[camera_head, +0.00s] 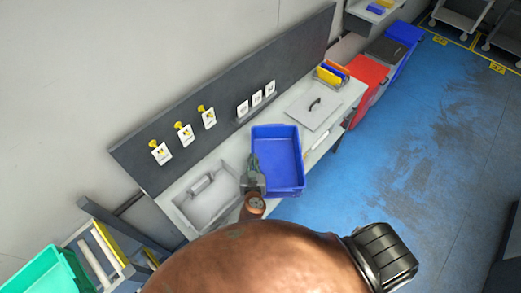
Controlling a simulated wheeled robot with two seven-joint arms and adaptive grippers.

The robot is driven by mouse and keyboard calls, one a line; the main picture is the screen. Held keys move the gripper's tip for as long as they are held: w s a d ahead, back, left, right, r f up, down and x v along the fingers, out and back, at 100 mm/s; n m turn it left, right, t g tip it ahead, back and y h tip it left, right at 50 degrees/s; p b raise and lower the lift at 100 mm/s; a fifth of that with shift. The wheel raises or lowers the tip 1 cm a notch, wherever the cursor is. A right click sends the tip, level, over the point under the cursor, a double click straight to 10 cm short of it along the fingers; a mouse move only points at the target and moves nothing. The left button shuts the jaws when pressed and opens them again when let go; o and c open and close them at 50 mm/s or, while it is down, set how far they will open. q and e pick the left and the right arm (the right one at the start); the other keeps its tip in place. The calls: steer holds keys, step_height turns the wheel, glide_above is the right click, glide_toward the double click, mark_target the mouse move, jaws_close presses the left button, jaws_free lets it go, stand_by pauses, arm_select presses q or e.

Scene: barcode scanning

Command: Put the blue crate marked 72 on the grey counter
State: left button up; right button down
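The blue crate (290,163) is an open, empty-looking tray at the middle of the light grey counter (232,144), its near right part reaching past the counter's front edge. I cannot tell whether it rests on the counter or is held just above it. No number 72 is readable on it. My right gripper (252,163) is at the crate's left rim, with its fingers pointing away from me. Its fingers overlap the rim, and whether they are closed on it cannot be made out. My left gripper is not in view.
A grey tray recess with a handle (203,183) lies left of the crate. A grey lid with a dark handle (313,105) lies to the right. Yellow and blue items (333,73) stand farther along. A red bin (366,74) is beyond. A green crate (48,275) is at lower left.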

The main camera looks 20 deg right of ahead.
steer(key=b, duration=0.1)
glide_above(260, 153)
steer(key=s+a, duration=0.2)
step_height(260, 153, down, 3)
steer(key=shift+w+a+f, duration=0.1)
steer(key=shift+f, duration=0.05)
steer(key=w+f+b, duration=0.1)
steer(key=d+f, duration=0.1)
steer(key=f, duration=0.1)
steer(key=w+d+f+b, duration=0.1)
steer(key=shift+w+d+f+b, duration=0.15)
steer(key=shift+w+f+b, duration=0.05)
steer(key=shift+w+b, duration=0.15)
steer(key=f+b, duration=0.1)
steer(key=f, duration=0.2)
steer(key=shift+w+d+f+b, duration=0.2)
steer(key=shift+f+b, duration=0.15)
steer(key=shift+b, duration=0.05)
steer(key=shift+f, duration=0.15)
steer(key=c, duration=2.2)
jaws_free()
steer(key=shift+o, duration=0.2)
